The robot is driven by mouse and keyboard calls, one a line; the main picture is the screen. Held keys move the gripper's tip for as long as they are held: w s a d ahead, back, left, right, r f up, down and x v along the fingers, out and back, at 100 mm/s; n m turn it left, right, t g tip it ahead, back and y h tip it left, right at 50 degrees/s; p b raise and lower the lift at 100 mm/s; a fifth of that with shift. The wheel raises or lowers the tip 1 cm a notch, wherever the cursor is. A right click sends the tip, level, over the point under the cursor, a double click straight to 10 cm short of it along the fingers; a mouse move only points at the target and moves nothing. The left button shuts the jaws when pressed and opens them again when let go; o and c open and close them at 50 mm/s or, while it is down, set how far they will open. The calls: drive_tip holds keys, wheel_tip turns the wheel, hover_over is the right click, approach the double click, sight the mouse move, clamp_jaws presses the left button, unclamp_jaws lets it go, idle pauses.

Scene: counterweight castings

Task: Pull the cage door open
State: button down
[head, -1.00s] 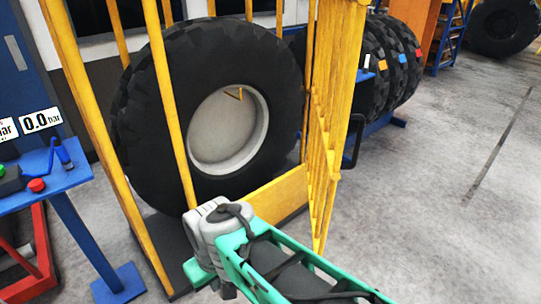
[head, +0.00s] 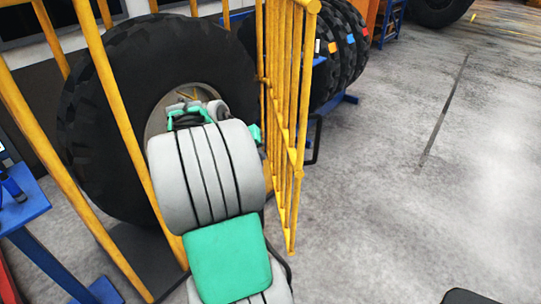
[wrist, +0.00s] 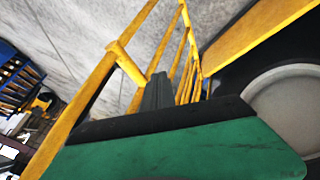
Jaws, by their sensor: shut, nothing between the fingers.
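The cage door appears to be the yellow barred panel (head: 290,110), seen nearly edge-on in the head view. A black handle (head: 316,140) stands out from its right side. I cannot tell how far it is open. The wrist view shows yellow bars and rails (wrist: 122,50) close to my gripper (wrist: 157,93). The dark fingers are shut and empty, overlapping the bars in the picture; contact cannot be told. In the head view my arm hides the fingers and the cage's lower front. A large black tyre (head: 90,130) with a pale hub stands behind the bars.
A blue stand (head: 28,205) is at the left edge. Several more tyres (head: 345,60) stand on a blue rack behind the door. The grey concrete floor (head: 420,200) to the right is mostly clear.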

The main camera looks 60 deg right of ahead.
approach(289, 168)
wheel_tip(289, 168, down, 4)
drive_tip(key=w, duration=0.3)
drive_tip(key=s+d+p, duration=0.1)
drive_tip(key=s+d, duration=0.2)
drive_tip(key=shift+s+d+f+p, duration=0.15)
drive_tip(key=shift+p, duration=0.2)
drive_tip(key=shift+s, duration=0.1)
